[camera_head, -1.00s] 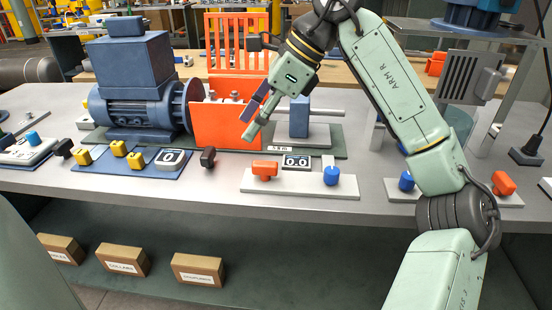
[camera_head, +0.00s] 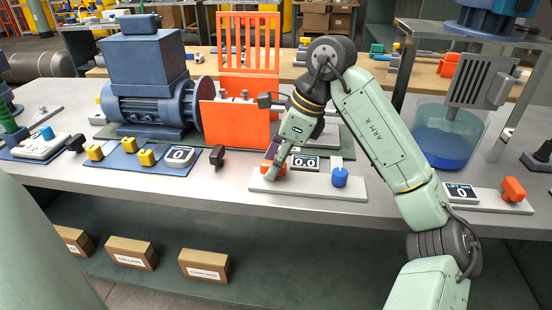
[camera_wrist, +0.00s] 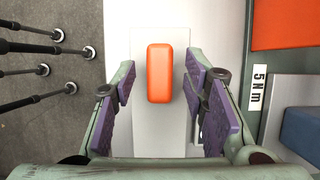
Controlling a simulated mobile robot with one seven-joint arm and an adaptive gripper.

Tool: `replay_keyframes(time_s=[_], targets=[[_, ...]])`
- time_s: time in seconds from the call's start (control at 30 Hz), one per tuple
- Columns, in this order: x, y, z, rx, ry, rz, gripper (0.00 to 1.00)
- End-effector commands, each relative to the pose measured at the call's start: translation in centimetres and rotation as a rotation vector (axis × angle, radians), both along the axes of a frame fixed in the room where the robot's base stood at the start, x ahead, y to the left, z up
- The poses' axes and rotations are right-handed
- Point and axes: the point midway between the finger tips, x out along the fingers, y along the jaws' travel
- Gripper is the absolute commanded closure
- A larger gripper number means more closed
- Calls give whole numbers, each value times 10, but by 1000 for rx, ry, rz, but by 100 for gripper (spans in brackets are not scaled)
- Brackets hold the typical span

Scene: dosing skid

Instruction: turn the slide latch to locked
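An orange rounded handle (camera_wrist: 160,72) lies on a pale plate (camera_head: 310,187) at the front of the bench. In the wrist view it stands between the two purple-padded fingers of my gripper (camera_wrist: 158,98), with a gap on each side. In the head view my gripper (camera_head: 273,162) points down over this handle and hides most of it. My gripper is open. No readable label names the slide latch, so I cannot tell whether this handle is it, nor whether it reads locked.
A display showing 0.0 (camera_head: 305,163) and a blue knob (camera_head: 340,177) share the plate, right of my gripper. An orange guard (camera_head: 236,124) and a blue motor (camera_head: 148,100) stand behind to the left. A black knob (camera_head: 217,155) is left of the plate.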

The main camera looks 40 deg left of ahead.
Motion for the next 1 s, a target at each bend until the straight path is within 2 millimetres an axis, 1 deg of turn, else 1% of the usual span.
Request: replay_keyframes(time_s=[0.27, 0.83, 0.87, 1.0], targets=[[0, 1, -1, 0, 0, 0, 61], [0, 0, -1, 0, 1, 0, 99], [0, 0, -1, 0, 1, 0, 100], [0, 0, -1, 0, 1, 0, 100]])
